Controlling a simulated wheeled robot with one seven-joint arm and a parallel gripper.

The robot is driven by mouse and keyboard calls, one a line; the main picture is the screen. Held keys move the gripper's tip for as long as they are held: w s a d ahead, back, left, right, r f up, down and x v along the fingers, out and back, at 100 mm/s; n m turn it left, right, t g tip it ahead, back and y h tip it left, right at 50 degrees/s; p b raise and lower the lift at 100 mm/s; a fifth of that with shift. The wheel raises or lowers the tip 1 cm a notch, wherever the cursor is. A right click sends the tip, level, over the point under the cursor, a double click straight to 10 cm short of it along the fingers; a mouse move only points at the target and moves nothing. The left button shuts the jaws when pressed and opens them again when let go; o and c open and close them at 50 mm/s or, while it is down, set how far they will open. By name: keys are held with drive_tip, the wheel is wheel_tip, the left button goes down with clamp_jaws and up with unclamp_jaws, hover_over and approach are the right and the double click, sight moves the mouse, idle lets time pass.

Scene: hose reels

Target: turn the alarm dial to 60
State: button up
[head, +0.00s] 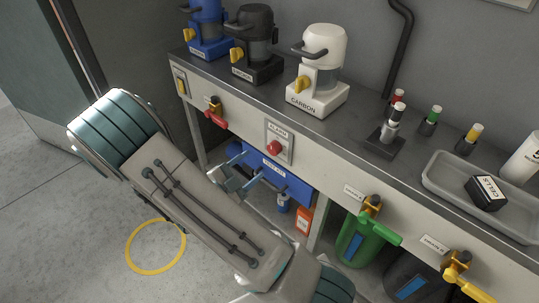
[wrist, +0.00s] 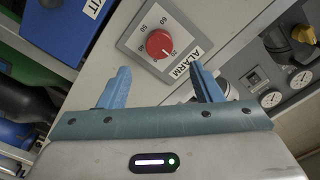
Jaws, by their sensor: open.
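The alarm dial is a red round knob (head: 275,147) on a grey plate labelled ALARM, on the front panel of the bench. In the wrist view the knob (wrist: 160,44) sits beyond my fingertips, between their lines. I cannot read clearly where the knob points. My gripper (wrist: 160,72) is open and empty, its two blue fingers apart and short of the knob. In the head view my gripper (head: 249,176) is just in front of and below the plate.
A blue kit box (head: 292,187) is under the bench below the dial. A red-handled valve (head: 215,117) is left of it, and green (head: 380,232) and yellow (head: 466,277) handles are to the right. The bench top holds a white CARBON unit (head: 319,75) and a grey tray (head: 437,190).

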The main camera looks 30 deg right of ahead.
sight(271, 150)
drive_tip(key=b+x, duration=0.2)
drive_tip(key=x, duration=0.6)
drive_tip(key=shift+w+d, duration=0.1)
drive_tip(key=shift+d, duration=0.2)
drive_tip(key=c, duration=1)
